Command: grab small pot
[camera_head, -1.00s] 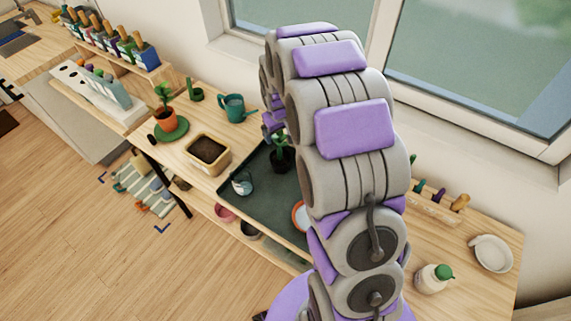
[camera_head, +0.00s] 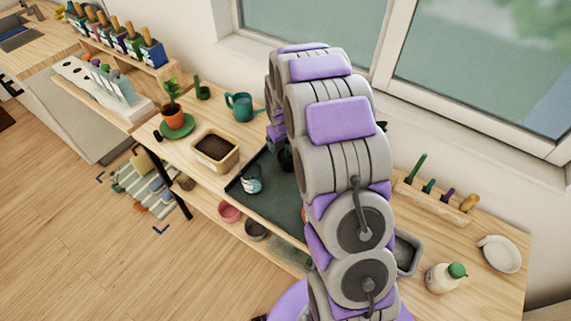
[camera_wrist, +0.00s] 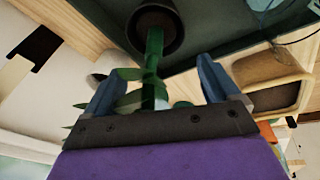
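A small dark pot (camera_head: 286,160) with a green plant stands on the dark green tray (camera_head: 262,200), partly hidden by my arm. In the wrist view the dark pot (camera_wrist: 160,40) is at the top centre, and its green stem and leaves (camera_wrist: 153,75) hang down in the picture toward my gripper. My gripper (camera_wrist: 160,72) has two blue fingers spread wide apart, one on each side of the plant's stem. The pot is beyond the fingertips, and I see no grip on it. In the head view my arm hides the gripper's fingers.
The window wall is behind.

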